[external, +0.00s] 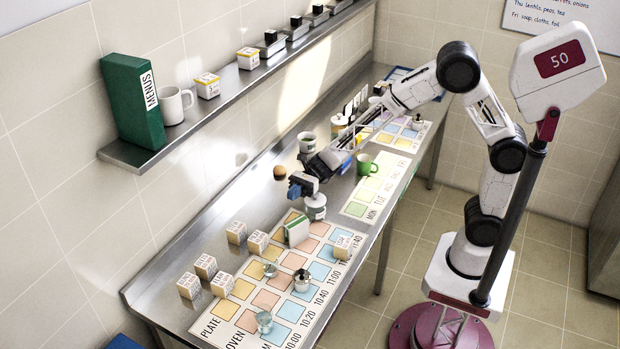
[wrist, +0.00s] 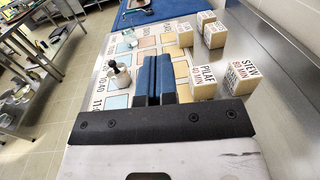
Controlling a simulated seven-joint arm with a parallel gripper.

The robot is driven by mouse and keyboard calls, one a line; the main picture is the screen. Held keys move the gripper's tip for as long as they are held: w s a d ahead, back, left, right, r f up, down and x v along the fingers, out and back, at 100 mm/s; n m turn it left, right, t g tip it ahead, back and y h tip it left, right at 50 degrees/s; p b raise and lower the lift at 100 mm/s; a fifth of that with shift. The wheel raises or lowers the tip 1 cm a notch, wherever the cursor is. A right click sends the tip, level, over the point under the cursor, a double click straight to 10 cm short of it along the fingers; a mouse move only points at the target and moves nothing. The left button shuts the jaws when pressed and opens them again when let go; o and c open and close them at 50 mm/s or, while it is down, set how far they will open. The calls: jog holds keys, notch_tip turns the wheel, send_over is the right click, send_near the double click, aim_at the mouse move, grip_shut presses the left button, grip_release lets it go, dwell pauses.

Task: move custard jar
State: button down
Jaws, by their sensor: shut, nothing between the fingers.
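No label reading custard is legible, so I cannot tell which jar is the custard jar. A pale jar with a greenish band (external: 316,208) stands on the steel counter, just beside and below my gripper (external: 294,190) in the external view. A small metal-looking jar (external: 301,281) stands on the coloured mat; a dark-topped vessel (wrist: 119,75) shows left of my fingers in the wrist view. A clear glass jar (external: 264,322) is at the mat's near end. My gripper's blue fingers (wrist: 156,68) are shut together and empty, above the counter.
Label cubes stand along the mat's left side, including pilaf (wrist: 203,85) and stew (wrist: 242,77). A green-and-white box (external: 297,231) stands near my gripper. A green mug (external: 366,165) and a cup (external: 307,143) are farther back. A wall shelf (external: 225,92) runs above the counter.

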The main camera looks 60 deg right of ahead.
jog(key=s+d, duration=0.2)
jog(key=d, duration=1.9)
send_near(319, 199)
jog(key=w+a+f, duration=0.2)
jog(key=a+f, duration=0.1)
jog(key=shift+w+f, duration=0.3)
jog(key=shift+w, duration=0.05)
jog(key=shift+a, duration=0.5)
jog(key=shift+a, duration=0.1)
jog(key=shift+w+a, duration=0.1)
jog(key=shift+a, duration=0.95)
jog(key=shift+d, duration=0.1)
